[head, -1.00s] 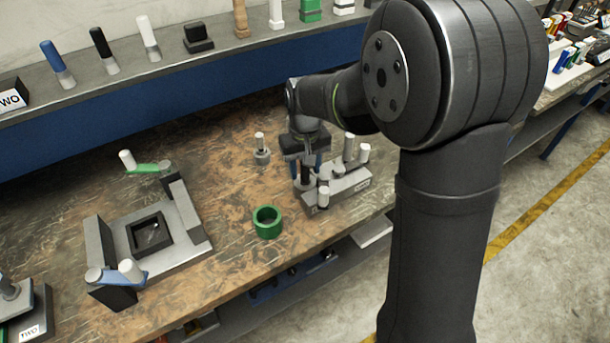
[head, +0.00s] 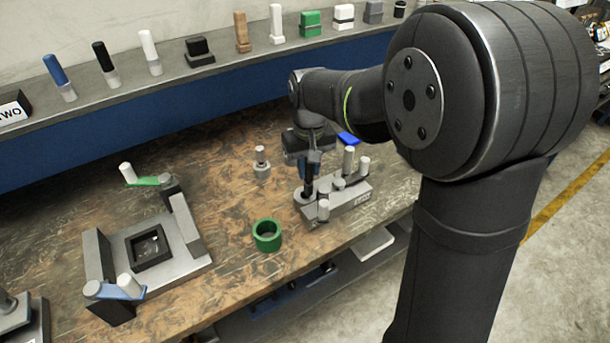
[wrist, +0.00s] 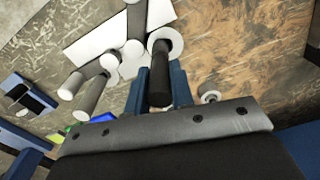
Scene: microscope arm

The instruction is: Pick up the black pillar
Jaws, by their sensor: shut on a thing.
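The black pillar (head: 309,187) stands upright at the left end of a grey block labelled with small text (head: 350,199). My gripper (head: 312,164) is above the block and shut on the pillar's upper part. In the wrist view the dark pillar (wrist: 160,82) lies between the two blue fingers of my gripper (wrist: 161,88). A pale round base or collar (wrist: 170,41) shows around its far end. I cannot tell whether the pillar is clear of this base.
Light pegs (head: 348,160) stand close to the pillar on the block.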

